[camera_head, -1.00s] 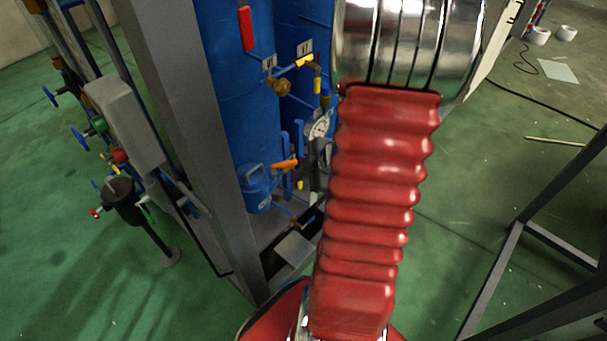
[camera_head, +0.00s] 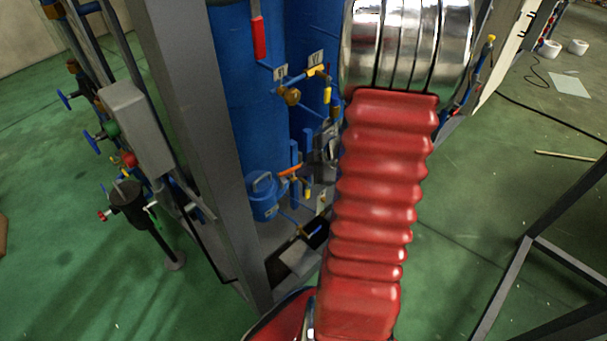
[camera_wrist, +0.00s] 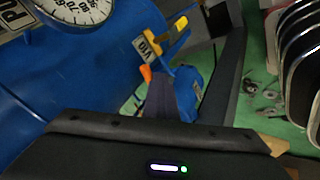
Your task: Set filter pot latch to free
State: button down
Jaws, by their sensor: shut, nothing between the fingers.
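A small blue pot (camera_head: 263,197) with a loop handle on its lid stands low at the foot of the blue tanks in the head view. An orange lever (camera_head: 290,171) sits just to its right; I cannot tell whether it is the latch. In the wrist view a blue pot-like part (camera_wrist: 188,84) and an orange tip (camera_wrist: 146,73) show beyond my gripper (camera_wrist: 160,82). My gripper's dark fingers look shut and empty, close to the orange tip; contact is unclear. My red bellows-covered arm hides the gripper in the head view.
A grey post (camera_head: 200,140) stands left of the tanks. Left of it are a grey box (camera_head: 137,128) and a black pot (camera_head: 130,203) with a red knob. Yellow-handled valves (camera_head: 315,71) sit above the blue pot. A dial gauge (camera_wrist: 80,8) is near in the wrist view.

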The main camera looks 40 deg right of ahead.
dwell(0.4)
jog(key=shift+s+a, duration=0.35)
jog(key=shift+a, duration=0.3)
jog(key=s+f+v, duration=0.1)
jog(key=s+v, duration=0.1)
jog(key=v, duration=1)
jog(key=shift+d+f, duration=0.2)
jog(key=shift+f, duration=0.1)
jog(key=c, duration=2.5)
grip_release()
jog(key=shift+s, duration=0.1)
jog(key=shift+c, duration=0.2)
